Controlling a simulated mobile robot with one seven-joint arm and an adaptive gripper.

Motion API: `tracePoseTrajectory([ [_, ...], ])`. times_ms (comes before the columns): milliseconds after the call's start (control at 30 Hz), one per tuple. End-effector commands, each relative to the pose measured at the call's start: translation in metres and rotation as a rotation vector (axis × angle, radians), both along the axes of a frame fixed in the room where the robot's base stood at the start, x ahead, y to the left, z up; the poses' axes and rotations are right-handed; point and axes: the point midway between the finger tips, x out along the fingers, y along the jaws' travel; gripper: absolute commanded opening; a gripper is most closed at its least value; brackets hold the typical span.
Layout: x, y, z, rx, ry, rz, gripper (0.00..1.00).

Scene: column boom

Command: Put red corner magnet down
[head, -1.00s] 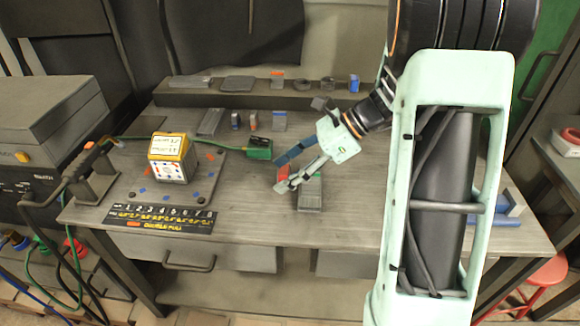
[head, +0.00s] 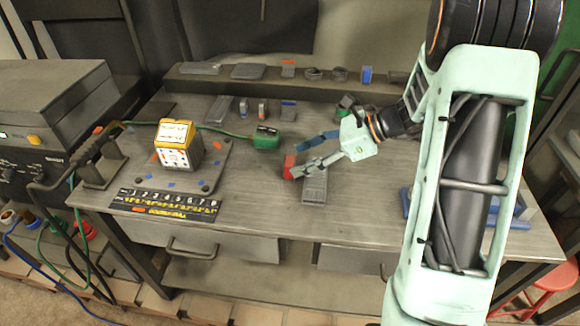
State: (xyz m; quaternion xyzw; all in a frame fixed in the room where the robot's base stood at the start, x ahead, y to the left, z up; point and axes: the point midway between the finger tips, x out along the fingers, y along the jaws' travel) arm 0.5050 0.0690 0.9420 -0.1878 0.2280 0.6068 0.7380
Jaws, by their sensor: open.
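The red corner magnet (head: 289,167) is a small red block on or just above the middle of the grey workbench (head: 250,205). It is at the tips of my gripper (head: 294,160). My gripper reaches in from the right and is open, with a blue finger above and a grey finger below. The magnet is between or beside the fingertips. The lower finger partly covers it, and I cannot tell whether a finger touches it.
A grey ribbed block (head: 314,189) lies just below my gripper. A numbered strip (head: 165,205) lies at the front. A shelf with small parts (head: 280,85) runs along the back.

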Motion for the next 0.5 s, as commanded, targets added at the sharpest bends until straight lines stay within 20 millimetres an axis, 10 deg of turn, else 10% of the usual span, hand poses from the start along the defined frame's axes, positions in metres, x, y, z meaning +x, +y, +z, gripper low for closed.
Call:
tracePoseTrajectory([
  [500,0.005,0.035,-0.026,0.001,0.000,0.001,0.55],
])
